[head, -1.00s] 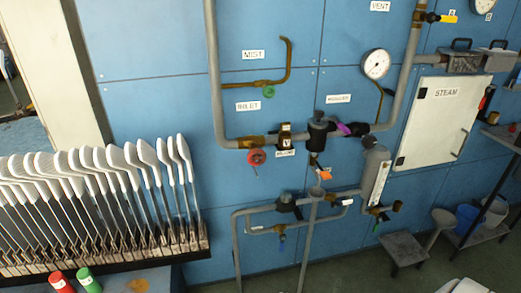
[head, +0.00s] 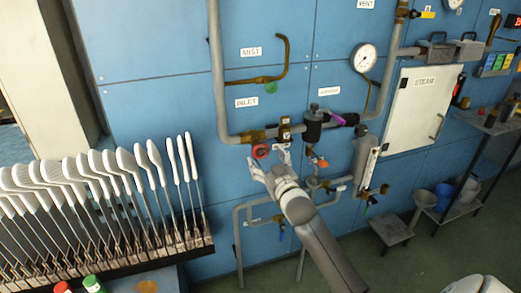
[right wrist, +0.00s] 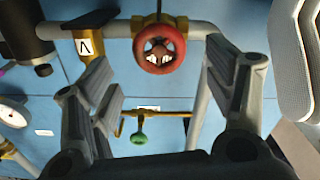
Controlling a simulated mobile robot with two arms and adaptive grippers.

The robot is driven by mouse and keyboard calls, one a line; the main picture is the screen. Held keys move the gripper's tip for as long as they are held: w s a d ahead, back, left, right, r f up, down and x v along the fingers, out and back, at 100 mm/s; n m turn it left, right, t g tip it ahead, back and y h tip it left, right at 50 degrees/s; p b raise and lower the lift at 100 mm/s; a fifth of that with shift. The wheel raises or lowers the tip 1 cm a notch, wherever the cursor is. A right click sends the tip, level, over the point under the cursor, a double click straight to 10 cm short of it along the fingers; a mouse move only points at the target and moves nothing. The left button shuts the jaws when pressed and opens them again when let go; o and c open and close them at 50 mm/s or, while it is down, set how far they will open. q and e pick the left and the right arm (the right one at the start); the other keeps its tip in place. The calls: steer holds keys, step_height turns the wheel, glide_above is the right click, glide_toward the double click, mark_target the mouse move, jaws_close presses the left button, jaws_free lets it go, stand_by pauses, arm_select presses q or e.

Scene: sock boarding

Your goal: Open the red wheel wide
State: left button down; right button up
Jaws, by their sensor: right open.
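The red wheel (head: 261,151) is a small round handwheel on a brass valve in the grey INLET pipe on the blue wall. In the right wrist view the red wheel (right wrist: 160,48) shows whole, with a dark hub, just ahead of my fingers and between their lines. My right gripper (head: 267,158) is open and empty, just in front of the wheel and slightly below it in the head view. The right gripper's spread fingers also show in the right wrist view (right wrist: 160,70), apart from the wheel. My left gripper is not in view.
A green knob (head: 271,88) is on the MIST pipe above. A black fitting (head: 313,125) and a purple lever (head: 338,119) are right of the wheel. A rack of white sock boards (head: 100,180) stands at left. Lower pipes (head: 240,235) run below.

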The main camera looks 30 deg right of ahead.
mark_target(261, 152)
steer(key=x, duration=0.4)
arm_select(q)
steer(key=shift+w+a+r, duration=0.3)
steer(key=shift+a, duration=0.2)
arm_select(e)
steer(key=shift+x, duration=1.1)
steer(key=c, duration=1)
steer(key=shift+c, duration=0.2)
